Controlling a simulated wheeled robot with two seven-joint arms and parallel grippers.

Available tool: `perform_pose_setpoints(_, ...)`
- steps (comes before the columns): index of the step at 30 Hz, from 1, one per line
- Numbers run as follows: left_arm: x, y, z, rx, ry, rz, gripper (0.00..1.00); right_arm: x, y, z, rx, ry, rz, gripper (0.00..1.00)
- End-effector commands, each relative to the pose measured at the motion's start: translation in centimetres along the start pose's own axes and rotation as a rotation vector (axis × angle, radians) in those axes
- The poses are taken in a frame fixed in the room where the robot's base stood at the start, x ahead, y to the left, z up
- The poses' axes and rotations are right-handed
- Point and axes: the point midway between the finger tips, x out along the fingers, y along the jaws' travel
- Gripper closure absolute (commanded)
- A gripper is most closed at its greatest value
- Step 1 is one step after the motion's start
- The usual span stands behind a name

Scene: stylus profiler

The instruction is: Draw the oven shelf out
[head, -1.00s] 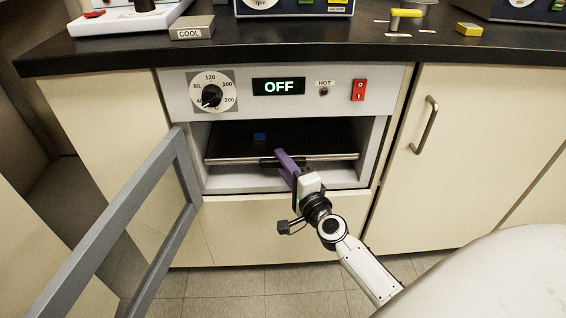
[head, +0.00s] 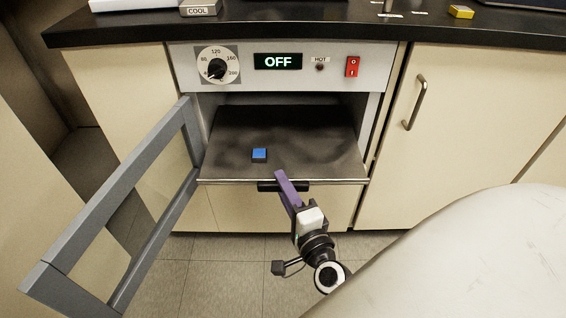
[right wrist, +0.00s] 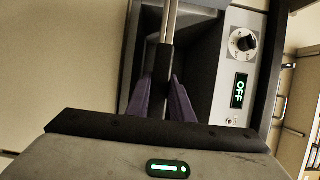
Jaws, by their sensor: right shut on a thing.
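The oven shelf (head: 310,160) is a dark flat plate that sticks out of the oven's opening, with a bright front rail. A black handle (head: 270,187) sits at its front edge. My right gripper (head: 281,180), with purple fingers, is shut on the handle at the shelf's front. In the right wrist view, the purple fingers (right wrist: 172,100) stand on either side of the black handle on the rail. My left gripper is not in view.
The oven door (head: 120,200) stands open to the left, a grey frame with a glass pane. The oven panel (head: 215,66) has a dial, a display reading OFF and a red switch (head: 352,66). A closed cupboard with a handle (head: 415,103) is on the right. The floor in front is clear.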

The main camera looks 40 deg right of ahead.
Motion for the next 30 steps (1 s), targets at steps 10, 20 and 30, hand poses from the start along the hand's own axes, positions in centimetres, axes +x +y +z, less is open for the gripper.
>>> perform_pose_setpoints(10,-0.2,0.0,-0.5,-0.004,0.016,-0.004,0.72,-4.6,0.0,1.9,0.002,0.003,-0.001,1.0)
perform_pose_setpoints(20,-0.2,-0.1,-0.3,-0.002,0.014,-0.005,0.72,-5.5,0.0,2.3,0.001,0.003,-0.001,1.0)
perform_pose_setpoints(30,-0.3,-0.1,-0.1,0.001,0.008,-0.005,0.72,-5.6,0.1,2.4,0.001,0.0,0.002,0.61)
